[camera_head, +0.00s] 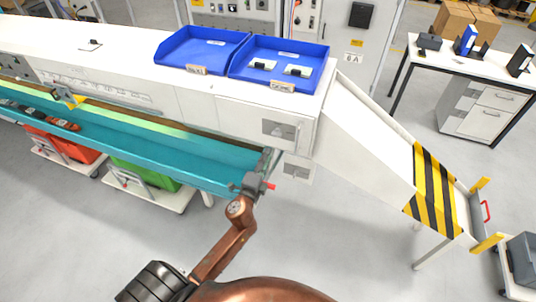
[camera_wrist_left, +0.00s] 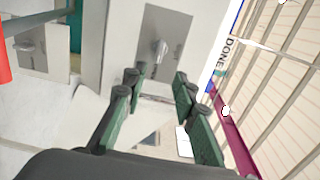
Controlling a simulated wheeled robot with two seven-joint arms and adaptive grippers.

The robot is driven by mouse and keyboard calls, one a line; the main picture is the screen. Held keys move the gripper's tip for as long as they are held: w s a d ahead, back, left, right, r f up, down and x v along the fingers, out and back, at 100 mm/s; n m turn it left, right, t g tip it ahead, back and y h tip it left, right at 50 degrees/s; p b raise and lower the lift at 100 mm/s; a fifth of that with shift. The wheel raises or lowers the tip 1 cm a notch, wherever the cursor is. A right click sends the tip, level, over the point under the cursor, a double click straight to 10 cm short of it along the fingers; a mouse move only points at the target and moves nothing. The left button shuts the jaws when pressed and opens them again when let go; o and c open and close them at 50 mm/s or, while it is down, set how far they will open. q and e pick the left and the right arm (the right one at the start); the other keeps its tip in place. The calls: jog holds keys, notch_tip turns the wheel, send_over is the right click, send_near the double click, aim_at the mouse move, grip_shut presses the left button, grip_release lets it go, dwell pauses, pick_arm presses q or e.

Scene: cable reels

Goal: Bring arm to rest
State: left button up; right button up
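My left arm (camera_head: 225,245), copper-coloured, reaches up from the bottom of the head view, bent at a round joint. My left gripper (camera_head: 268,163) shows small at its far end, in front of the white machine's end near the conveyor. In the left wrist view the dark green fingers of my left gripper (camera_wrist_left: 160,100) stand apart. Nothing shows between them, and a grey recessed panel with a handle (camera_wrist_left: 160,48) lies beyond. My right gripper is not in view.
The white machine housing (camera_head: 185,95) carries two blue trays (camera_head: 205,48), (camera_head: 290,45). The teal conveyor (camera_head: 170,155) runs along its front. A white chute (camera_head: 365,140) slopes down right to a striped yellow-black section (camera_head: 432,185). Grey floor (camera_head: 330,240) is clear below.

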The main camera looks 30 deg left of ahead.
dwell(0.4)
pick_arm(q)
jog(key=s+a+f+n+g+y, duration=0.1)
jog(key=s+a+f+n+g, duration=0.15)
jog(key=s+f+n, duration=0.35)
jog(key=s+a+f+n+g+y, duration=0.15)
jog(key=s+f+n+g, duration=0.3)
jog(key=s, duration=0.45)
jog(key=s+d+f+n+g+h, duration=0.25)
jog(key=s+d+f, duration=0.2)
jog(key=s, duration=0.45)
jog(key=s+d+f+n+g+h, duration=0.25)
jog(key=s+d+f+g, duration=0.2)
jog(key=s, duration=0.55)
notch_tip(320, 180, down, 31)
jog(key=s+d+g+h, duration=0.1)
jog(key=s+d+h, duration=0.1)
jog(key=s, duration=0.1)
jog(key=s+f+m+g, duration=0.1)
jog(key=s+f, duration=1.6)
jog(key=s, duration=0.1)
jog(key=shift+s+a, duration=0.25)
jog(key=shift+s, duration=0.1)
